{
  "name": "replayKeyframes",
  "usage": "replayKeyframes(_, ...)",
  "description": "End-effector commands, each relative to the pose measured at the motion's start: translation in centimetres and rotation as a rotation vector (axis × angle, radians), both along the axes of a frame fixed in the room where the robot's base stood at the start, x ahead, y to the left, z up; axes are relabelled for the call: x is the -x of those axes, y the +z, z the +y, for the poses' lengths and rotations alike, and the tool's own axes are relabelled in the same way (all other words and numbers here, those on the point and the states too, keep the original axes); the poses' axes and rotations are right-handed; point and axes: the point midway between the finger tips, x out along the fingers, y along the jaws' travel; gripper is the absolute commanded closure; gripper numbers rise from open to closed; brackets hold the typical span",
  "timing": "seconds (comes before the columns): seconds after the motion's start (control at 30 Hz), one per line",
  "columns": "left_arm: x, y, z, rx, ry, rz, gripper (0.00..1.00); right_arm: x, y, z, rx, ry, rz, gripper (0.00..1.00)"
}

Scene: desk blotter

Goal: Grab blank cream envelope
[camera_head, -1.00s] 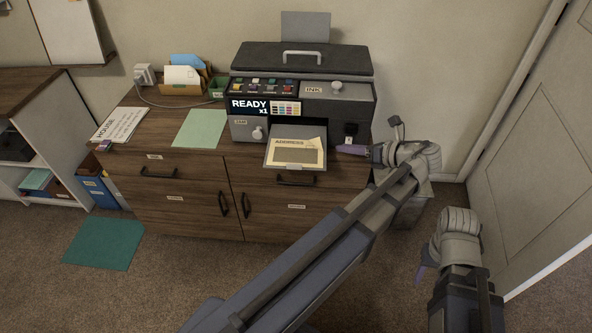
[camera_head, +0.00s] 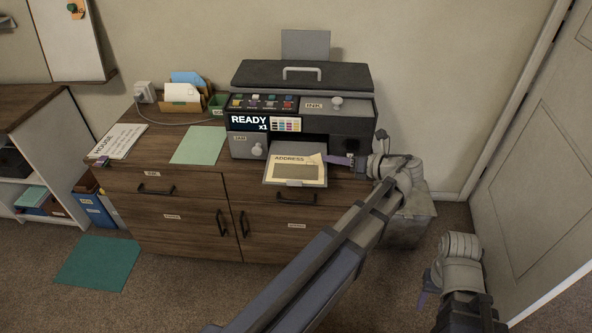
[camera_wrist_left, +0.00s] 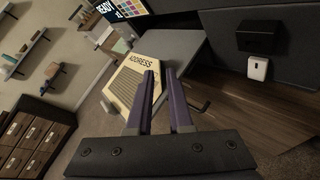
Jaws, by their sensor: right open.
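A cream envelope (camera_head: 283,161) marked ADDRESS, with a tan panel, lies on the grey tray (camera_head: 293,182) at the printer's front. It also shows in the left wrist view (camera_wrist_left: 129,86), just beyond and left of the fingers. My left gripper (camera_head: 335,160) reaches in from the right, its purple fingertips at the envelope's right edge. In the left wrist view its fingers (camera_wrist_left: 160,75) stand a little apart, with a narrow gap. Whether the tips touch the envelope is hard to tell. My right gripper (camera_head: 422,296) hangs at the lower right, away from the desk, open.
The printer (camera_head: 300,105) reads READY x1. A tan holder (camera_head: 182,106) with white and blue envelopes stands at the back left. A green sheet (camera_head: 198,145) and a HOUSE card (camera_head: 118,141) lie on the cabinet top. A bin (camera_head: 405,228) stands right of the cabinet.

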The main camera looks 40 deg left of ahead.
Motion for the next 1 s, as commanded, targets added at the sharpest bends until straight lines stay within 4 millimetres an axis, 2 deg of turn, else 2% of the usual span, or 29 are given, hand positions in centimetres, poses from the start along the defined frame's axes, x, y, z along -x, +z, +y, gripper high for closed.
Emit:
replayKeyframes(0.1, 0.0, -0.7, 1.9, 0.000, 0.004, -0.001, 0.81, 0.0, -0.7, 0.0, 0.000, 0.000, 0.000, 0.50)
replayKeyframes(0.23, -0.1, -1.1, 3.2, 0.000, 0.003, -0.001, 0.81, 0.0, -1.1, 0.0, 0.000, 0.000, 0.000, 0.50)
replayKeyframes(0.43, -0.2, -1.0, 3.3, 0.000, 0.000, -0.001, 0.81, 0.0, -1.0, 0.0, 0.000, 0.000, 0.000, 0.50)
replayKeyframes(0.6, -0.2, -1.0, 3.2, 0.000, 0.000, -0.001, 0.99, 0.0, -1.0, 0.0, 0.000, 0.000, 0.000, 0.50)
replayKeyframes(1.0, -0.2, -1.0, 3.2, 0.000, 0.000, -0.001, 1.00, 0.0, -1.0, 0.0, 0.000, 0.000, 0.000, 0.50)
